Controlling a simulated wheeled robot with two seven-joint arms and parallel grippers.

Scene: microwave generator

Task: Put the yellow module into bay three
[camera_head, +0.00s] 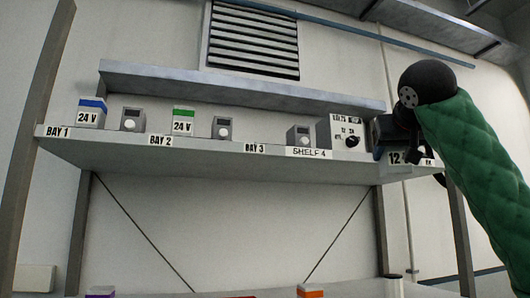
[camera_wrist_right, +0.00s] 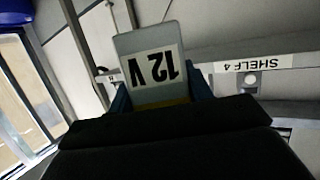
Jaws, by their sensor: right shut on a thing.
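My right gripper (camera_head: 388,137) is at the right end of the shelf in the head view. It is shut on the yellow module, whose "12 V" label (camera_head: 396,157) partly shows there. In the right wrist view the module (camera_wrist_right: 150,65) is a pale block with an upside-down "12 V" label and a thin yellow band near the jaws. The BAY 3 label (camera_head: 254,149) is on the shelf's front edge, to the left of the gripper. The shelf above that label looks empty. My left gripper is not in view.
A blue-topped module (camera_head: 91,113) stands at BAY 1 and a green-topped one (camera_head: 183,122) at BAY 2. Grey knob boxes (camera_head: 222,128) and (camera_head: 299,136) flank the bay-three space. A dial box (camera_head: 345,134) stands beside my gripper. A ledge (camera_head: 240,89) overhangs the shelf.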

